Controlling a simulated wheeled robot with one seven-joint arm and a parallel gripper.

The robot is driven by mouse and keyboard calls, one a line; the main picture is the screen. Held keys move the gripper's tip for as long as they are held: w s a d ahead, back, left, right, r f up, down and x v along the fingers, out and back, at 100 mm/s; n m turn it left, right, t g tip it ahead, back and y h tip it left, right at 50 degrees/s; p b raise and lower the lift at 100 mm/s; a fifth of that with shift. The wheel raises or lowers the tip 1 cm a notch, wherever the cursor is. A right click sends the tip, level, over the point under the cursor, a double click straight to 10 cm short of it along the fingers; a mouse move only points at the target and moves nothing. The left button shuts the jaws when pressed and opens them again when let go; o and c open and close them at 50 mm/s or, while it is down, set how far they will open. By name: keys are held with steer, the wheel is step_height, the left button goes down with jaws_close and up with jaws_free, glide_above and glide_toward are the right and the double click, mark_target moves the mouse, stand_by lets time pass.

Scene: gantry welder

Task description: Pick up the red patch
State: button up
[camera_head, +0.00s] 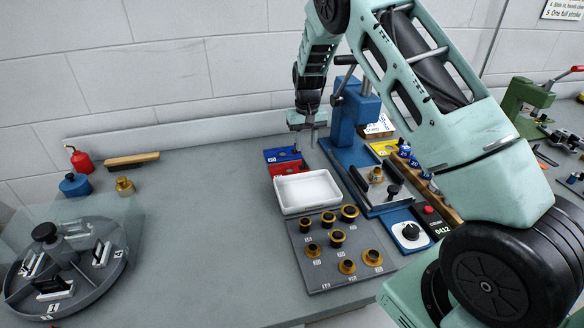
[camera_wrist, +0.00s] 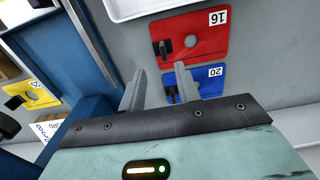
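The red patch (camera_wrist: 215,58) is a flat red plate with a round hole, a black upright tab and a white label reading 16. It also shows in the head view (camera_head: 284,168), lying on the grey bench between a blue plate (camera_head: 276,154) and a white tray. My gripper (camera_head: 305,141) points down above the bench, close to these plates. In the wrist view, its two fingers (camera_wrist: 159,84) are apart with nothing between them. The right finger overlaps the blue plate (camera_wrist: 211,86), labelled 20, in the picture. The red patch lies just beyond the fingertips.
The white tray (camera_head: 307,206) stands in front of the red patch. A blue press (camera_head: 350,112) rises at the right, near my gripper. A grey board (camera_head: 303,266) holds several brass bushings.

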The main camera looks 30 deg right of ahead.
mark_target(304, 160)
steer(key=shift+s+a+f+p, duration=0.15)
steer(key=shift+f+p, duration=0.35)
steer(key=shift+f, duration=1)
steer(key=shift+a+f+p, duration=0.2)
steer(key=shift+f+p, duration=0.3)
steer(key=shift+f, duration=0.95)
jaws_close()
